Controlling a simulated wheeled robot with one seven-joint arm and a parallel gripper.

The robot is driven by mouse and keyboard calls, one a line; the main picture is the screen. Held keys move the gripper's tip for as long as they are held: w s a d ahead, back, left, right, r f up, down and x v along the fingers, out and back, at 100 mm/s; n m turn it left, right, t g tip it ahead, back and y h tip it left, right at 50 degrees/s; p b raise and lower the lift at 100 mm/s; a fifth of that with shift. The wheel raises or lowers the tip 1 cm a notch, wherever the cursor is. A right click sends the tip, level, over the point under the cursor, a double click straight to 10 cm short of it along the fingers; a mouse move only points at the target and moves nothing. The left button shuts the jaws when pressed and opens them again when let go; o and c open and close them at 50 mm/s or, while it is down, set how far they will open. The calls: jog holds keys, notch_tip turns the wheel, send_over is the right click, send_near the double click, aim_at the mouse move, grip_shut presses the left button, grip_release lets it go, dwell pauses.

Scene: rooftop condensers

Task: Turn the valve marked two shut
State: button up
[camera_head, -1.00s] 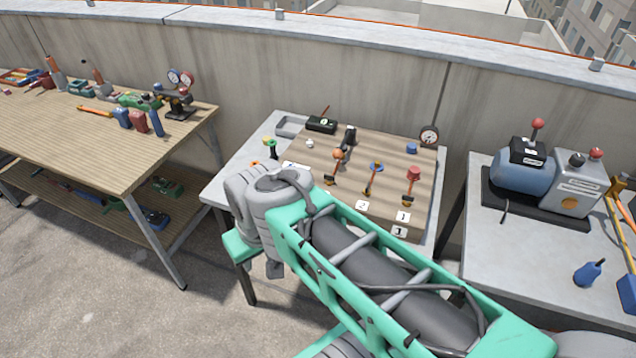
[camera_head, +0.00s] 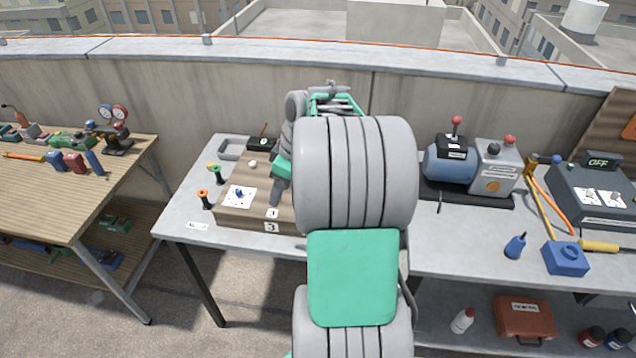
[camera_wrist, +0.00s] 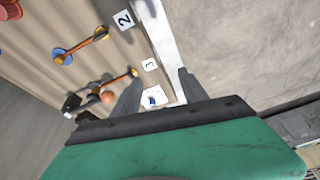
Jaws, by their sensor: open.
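In the wrist view, valve two has a blue handle (camera_wrist: 62,56) at the end of an orange-yellow lever, with a white label marked 2 (camera_wrist: 123,19) near the lever's other end. It lies left of and above my gripper (camera_wrist: 160,74), which is open, empty and apart from it. A label marked 3 (camera_wrist: 150,64) shows just above the fingertips, beside a valve with an orange ball (camera_wrist: 107,97). A red knob (camera_wrist: 11,8) shows at the top left corner. In the head view, my arm hides valve two and much of the wooden valve board (camera_head: 232,216).
The board stands on a grey table (camera_head: 190,226). Orange-topped (camera_head: 204,198) and green-topped (camera_head: 216,173) pegs stand left of it, and a grey tray (camera_head: 234,148) lies behind. A blue tank unit (camera_head: 450,165) stands to the right. A concrete wall (camera_head: 230,100) runs behind.

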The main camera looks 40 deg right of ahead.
jog(key=s+d+f+n+p, duration=0.15)
jog(key=s+d, duration=0.25)
jog(key=d, duration=0.9)
jog(key=shift+n+t+y, duration=0.3)
jog(key=shift+n+t, duration=0.05)
jog(key=shift+t, duration=0.05)
jog(key=p+x, duration=0.1)
jog(key=x, duration=0.7)
jog(key=shift+w+a+f, duration=0.15)
jog(key=shift+w+a, duration=0.05)
grip_shut()
